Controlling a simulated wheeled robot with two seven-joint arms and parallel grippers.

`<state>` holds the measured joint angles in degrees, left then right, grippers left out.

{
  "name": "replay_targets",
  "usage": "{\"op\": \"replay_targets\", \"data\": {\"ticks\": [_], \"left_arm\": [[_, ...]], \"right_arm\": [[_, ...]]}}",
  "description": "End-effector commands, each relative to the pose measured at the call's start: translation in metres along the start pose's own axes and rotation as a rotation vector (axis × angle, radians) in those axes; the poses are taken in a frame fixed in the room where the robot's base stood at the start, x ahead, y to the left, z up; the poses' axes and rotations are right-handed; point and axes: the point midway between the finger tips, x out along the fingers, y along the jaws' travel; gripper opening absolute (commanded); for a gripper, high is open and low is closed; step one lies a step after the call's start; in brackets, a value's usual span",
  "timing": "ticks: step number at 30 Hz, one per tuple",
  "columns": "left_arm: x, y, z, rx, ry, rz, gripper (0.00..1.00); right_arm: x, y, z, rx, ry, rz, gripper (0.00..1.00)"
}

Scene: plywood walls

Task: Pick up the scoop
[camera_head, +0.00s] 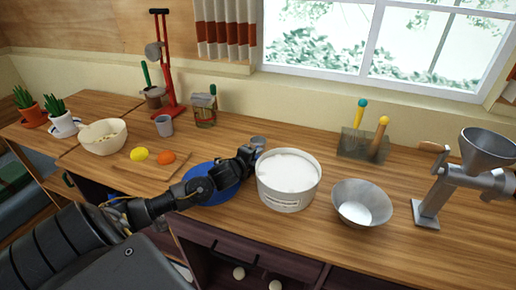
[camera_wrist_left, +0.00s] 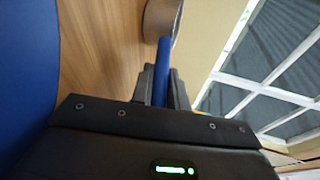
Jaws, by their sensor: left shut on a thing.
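My left gripper (camera_head: 248,154) is just left of the white tub and behind the blue round plate. In the left wrist view its fingers (camera_wrist_left: 162,85) are shut on a slim blue handle (camera_wrist_left: 162,62), which I take to be the scoop's. A small grey cup-like scoop bowl (camera_head: 258,142) shows just beyond the fingertips in the head view. In the wrist view a round, brownish-grey rim (camera_wrist_left: 158,20) lies at the far end of the handle. The gripper hides most of the handle in the head view. My right gripper is not in view.
The white tub (camera_head: 287,202) with white contents stands close right of the gripper. A metal bowl (camera_head: 346,210) and a grinder (camera_head: 430,206) stand farther right. The blue plate (camera_head: 222,192) lies under my arm. A board (camera_head: 130,166) with yellow and orange fruit is left.

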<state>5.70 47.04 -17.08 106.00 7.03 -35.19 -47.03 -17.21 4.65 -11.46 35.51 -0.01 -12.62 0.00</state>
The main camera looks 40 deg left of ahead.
Motion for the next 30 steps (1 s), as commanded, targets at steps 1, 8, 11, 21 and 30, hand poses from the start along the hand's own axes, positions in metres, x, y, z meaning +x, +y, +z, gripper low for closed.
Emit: {"op": "replay_targets", "data": {"ticks": [1, 8, 11, 21, 30], "left_arm": [[0.000, 0.000, 0.000, 0.000, 0.000, 0.000, 0.00], [0.000, -0.001, 0.000, 0.000, 0.000, -0.001, 0.00], [-0.001, -0.004, 0.001, 0.000, 0.000, -0.001, 0.00], [-0.014, -0.040, 0.002, 0.000, 0.000, 0.000, 0.00], [-0.065, -0.079, -0.009, -0.001, 0.002, 0.001, 0.00]], "right_arm": [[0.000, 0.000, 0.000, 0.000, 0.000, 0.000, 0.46], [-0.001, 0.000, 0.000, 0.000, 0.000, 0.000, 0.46], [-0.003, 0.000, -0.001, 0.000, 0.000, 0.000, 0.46], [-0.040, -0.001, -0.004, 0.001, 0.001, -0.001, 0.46], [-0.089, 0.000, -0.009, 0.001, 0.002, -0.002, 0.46]]}}
